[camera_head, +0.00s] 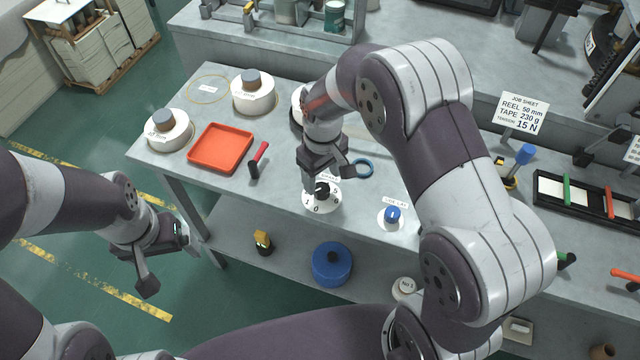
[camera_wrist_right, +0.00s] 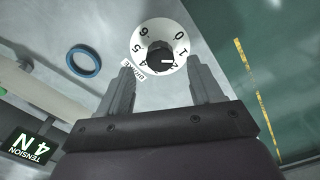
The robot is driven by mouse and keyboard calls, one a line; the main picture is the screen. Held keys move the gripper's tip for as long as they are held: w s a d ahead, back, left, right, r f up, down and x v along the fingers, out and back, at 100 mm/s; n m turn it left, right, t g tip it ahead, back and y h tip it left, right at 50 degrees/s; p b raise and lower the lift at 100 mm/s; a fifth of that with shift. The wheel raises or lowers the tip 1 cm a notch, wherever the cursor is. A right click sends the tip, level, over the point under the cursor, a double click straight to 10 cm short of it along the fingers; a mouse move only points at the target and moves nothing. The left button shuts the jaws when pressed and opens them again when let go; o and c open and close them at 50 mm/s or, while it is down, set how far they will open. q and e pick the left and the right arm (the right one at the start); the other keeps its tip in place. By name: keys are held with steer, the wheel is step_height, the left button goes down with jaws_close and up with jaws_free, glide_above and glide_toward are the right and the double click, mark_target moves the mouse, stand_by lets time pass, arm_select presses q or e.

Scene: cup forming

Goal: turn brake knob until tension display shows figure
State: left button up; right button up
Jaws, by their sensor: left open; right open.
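The brake knob (camera_head: 321,189) is black and sits on a round white dial (camera_head: 325,201) near the table's front edge. In the right wrist view the knob (camera_wrist_right: 161,61) is seen between and just beyond my fingertips, with the numbered dial (camera_wrist_right: 178,43) around it. My right gripper (camera_wrist_right: 160,78) is open; in the head view it (camera_head: 325,180) hangs right over the knob. The tension display (camera_wrist_right: 27,143) reads 4 N in the right wrist view. The job sheet (camera_head: 522,115) lists tension 15 N. My left gripper (camera_head: 165,262) is open and empty, left of the table.
A blue knob (camera_head: 392,214) on a white plate sits to the right of the dial. A blue ring (camera_head: 362,168), a red-handled tool (camera_head: 258,160), an orange tray (camera_head: 220,148) and white reels (camera_head: 253,94) lie on the table.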

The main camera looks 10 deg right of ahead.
mark_target(323, 189)
step_height(323, 189, down, 4)
steer(key=shift+f, duration=0.2)
steer(key=c, duration=1.1)
steer(key=shift+o, duration=0.2)
steer(key=shift+r, duration=0.1)
steer(key=shift+m+p, duration=0.4)
steer(key=shift+m, duration=0.4)
steer(key=m+p, duration=0.1)
steer(key=m, duration=0.2)
steer(key=shift+r, duration=0.1)
steer(key=m+p, duration=0.1)
steer(key=m, duration=0.2)
steer(key=shift+m, duration=0.4)
steer(key=shift+w+a+m+p, duration=0.1)
steer(key=shift+m+p, duration=0.3)
steer(key=shift+m, duration=1.2)
